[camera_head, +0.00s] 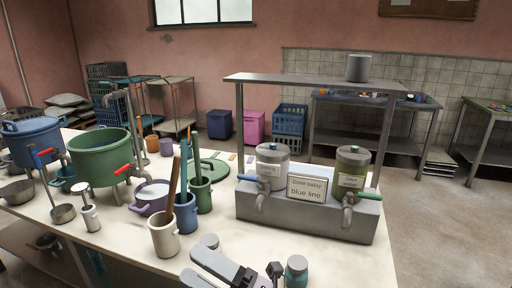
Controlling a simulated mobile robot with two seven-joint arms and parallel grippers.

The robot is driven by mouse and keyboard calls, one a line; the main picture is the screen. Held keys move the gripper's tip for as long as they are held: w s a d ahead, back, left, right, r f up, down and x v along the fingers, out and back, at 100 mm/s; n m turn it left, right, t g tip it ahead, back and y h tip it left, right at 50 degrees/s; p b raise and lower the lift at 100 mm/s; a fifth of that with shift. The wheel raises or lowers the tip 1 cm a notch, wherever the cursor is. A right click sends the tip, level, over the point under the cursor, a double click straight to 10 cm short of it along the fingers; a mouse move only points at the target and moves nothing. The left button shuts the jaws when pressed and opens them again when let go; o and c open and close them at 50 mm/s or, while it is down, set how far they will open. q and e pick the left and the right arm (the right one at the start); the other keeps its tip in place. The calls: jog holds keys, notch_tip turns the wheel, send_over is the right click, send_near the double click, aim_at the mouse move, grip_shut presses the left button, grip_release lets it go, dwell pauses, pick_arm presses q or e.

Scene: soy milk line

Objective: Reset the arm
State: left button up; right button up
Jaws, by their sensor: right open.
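My right gripper (203,259) shows at the bottom middle, low over the front of the pale table (340,262). It is open, with nothing seen between its fingers; its lower part is cut off by the picture edge. A teal jar (296,271) stands just right of it. A white pot (164,236) with a brown stick stands to its left, apart from it. My left gripper is not in view.
A grey dispenser stand with two lidded canisters (351,168) and a "blue line" sign (306,188) stands behind the gripper, under a raised shelf (300,80). Blue and green pots (202,195) hold upright tools. A green vat (100,158) and blue vat (35,140) stand left.

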jog(key=d+f+m+t+h, duration=0.9)
jog(key=d+f+m+h, duration=0.65)
jog(key=m, duration=0.65)
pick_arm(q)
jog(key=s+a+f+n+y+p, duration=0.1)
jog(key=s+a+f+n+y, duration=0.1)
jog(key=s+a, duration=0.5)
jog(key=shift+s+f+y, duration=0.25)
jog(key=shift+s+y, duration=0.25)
pick_arm(e)
jog(key=s+d+f+m+g+h, duration=0.4)
jog(key=s+d+f+m+g, duration=0.2)
jog(key=s+d+f+m, duration=0.3)
jog(key=s+d+f, duration=0.3)
jog(key=d+f, duration=0.1)
jog(key=shift+s+d, duration=0.15)
jog(key=shift+d, duration=0.05)
